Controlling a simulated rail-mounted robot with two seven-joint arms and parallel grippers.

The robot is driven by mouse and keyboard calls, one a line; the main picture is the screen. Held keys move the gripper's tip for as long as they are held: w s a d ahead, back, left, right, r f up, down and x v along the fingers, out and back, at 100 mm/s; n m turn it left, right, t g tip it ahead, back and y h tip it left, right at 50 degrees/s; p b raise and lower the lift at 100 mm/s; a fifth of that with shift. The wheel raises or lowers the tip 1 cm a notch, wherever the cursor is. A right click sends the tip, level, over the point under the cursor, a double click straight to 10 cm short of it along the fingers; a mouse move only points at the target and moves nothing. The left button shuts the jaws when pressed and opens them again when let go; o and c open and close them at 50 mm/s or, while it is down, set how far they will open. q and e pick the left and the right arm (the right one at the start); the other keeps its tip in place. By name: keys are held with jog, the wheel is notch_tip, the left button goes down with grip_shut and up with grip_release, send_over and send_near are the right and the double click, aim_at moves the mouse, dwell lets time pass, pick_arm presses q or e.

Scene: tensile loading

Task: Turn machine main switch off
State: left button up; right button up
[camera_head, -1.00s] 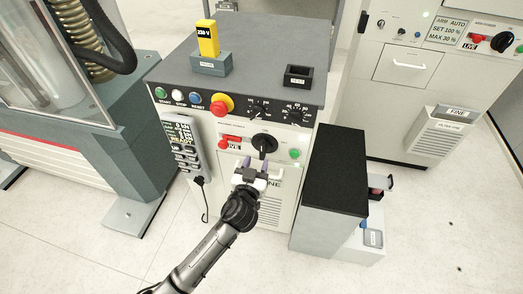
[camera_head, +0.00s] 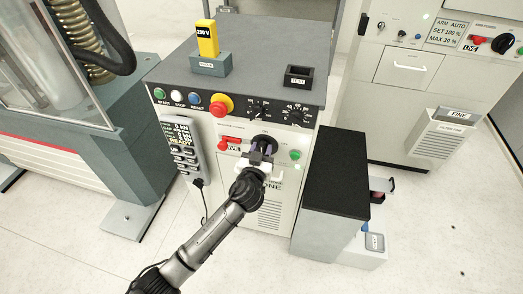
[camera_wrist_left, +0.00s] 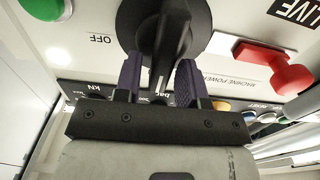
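The machine main switch is a black rotary knob (camera_head: 263,139) on the white front panel, between a red switch and a green button. My gripper partly covers it in the head view. In the left wrist view the knob's handle (camera_wrist_left: 166,45) stands out between my two fingers, with an OFF label (camera_wrist_left: 101,40) beside it, upside down. My left gripper (camera_head: 262,151) is at the knob, fingers on either side of the handle. In the left wrist view the gripper (camera_wrist_left: 160,85) looks open, with gaps beside the handle. My right gripper is out of view.
A red switch (camera_head: 230,139) and a green button (camera_head: 295,155) flank the knob. A red-and-yellow emergency stop (camera_head: 221,105) sits above left. A handheld display (camera_head: 183,143) hangs at the panel's left. A dark-topped cabinet (camera_head: 336,174) stands at right.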

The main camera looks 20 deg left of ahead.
pick_arm(q)
grip_shut()
jog(key=m, duration=0.1)
jog(key=m+p, duration=0.1)
jog(key=m, duration=0.1)
jog(key=shift+d, duration=0.25)
jog(key=m+p, duration=0.1)
jog(key=m, duration=0.4)
jog(key=d+f+m+p, duration=0.1)
jog(key=m+p, duration=0.1)
jog(key=m, duration=0.3)
jog(key=f+m+p, duration=0.1)
jog(key=m, duration=0.4)
jog(key=shift+w+d, duration=0.1)
jog(key=shift+d, duration=0.15)
dwell(0.4)
